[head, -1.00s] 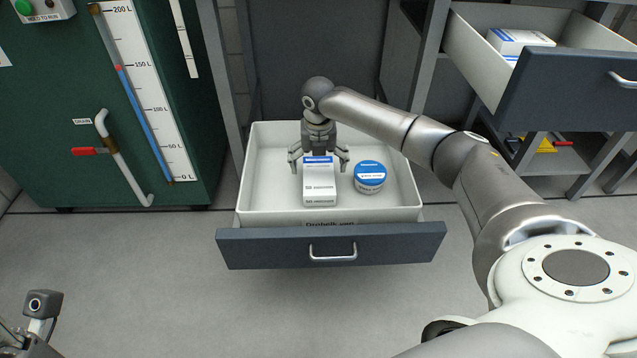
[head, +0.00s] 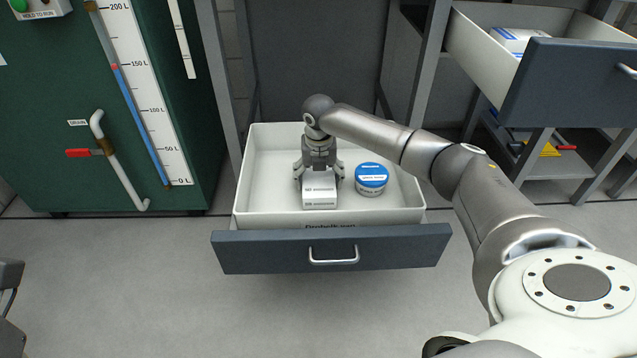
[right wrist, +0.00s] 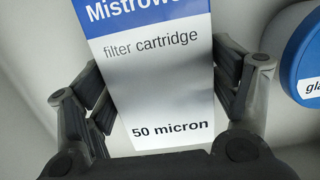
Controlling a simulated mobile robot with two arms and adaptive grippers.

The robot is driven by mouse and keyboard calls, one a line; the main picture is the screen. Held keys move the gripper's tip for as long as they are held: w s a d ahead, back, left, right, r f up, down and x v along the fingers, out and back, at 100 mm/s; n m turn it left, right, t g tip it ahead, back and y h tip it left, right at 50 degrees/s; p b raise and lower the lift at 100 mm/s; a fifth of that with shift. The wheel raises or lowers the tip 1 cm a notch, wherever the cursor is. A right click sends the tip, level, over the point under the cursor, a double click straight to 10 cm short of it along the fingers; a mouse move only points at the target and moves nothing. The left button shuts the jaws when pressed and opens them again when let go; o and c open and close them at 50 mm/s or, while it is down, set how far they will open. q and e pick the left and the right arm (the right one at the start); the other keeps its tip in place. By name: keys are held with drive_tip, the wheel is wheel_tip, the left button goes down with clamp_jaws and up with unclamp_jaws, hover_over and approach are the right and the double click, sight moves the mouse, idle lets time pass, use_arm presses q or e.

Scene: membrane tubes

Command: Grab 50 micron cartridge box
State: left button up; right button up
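The 50 micron cartridge box (head: 320,190) stands in the open lower drawer, white with a blue band. In the right wrist view the box (right wrist: 160,85) reads "filter cartridge" and "50 micron". My right gripper (head: 319,176) reaches down over it, one finger on each side. In the right wrist view the fingers of the gripper (right wrist: 165,95) lie close against both sides of the box and look shut on it. The box still stands low in the drawer.
A round white tub with a blue lid (head: 371,178) stands just right of the box; it also shows in the right wrist view (right wrist: 300,60). The lower drawer (head: 270,212) has free room at left. An upper drawer (head: 570,85) is open at right. A green tank cabinet (head: 50,160) stands at left.

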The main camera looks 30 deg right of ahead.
drive_tip(key=c, duration=0.6)
drive_tip(key=shift+c, duration=0.2)
drive_tip(key=shift+r, duration=0.2)
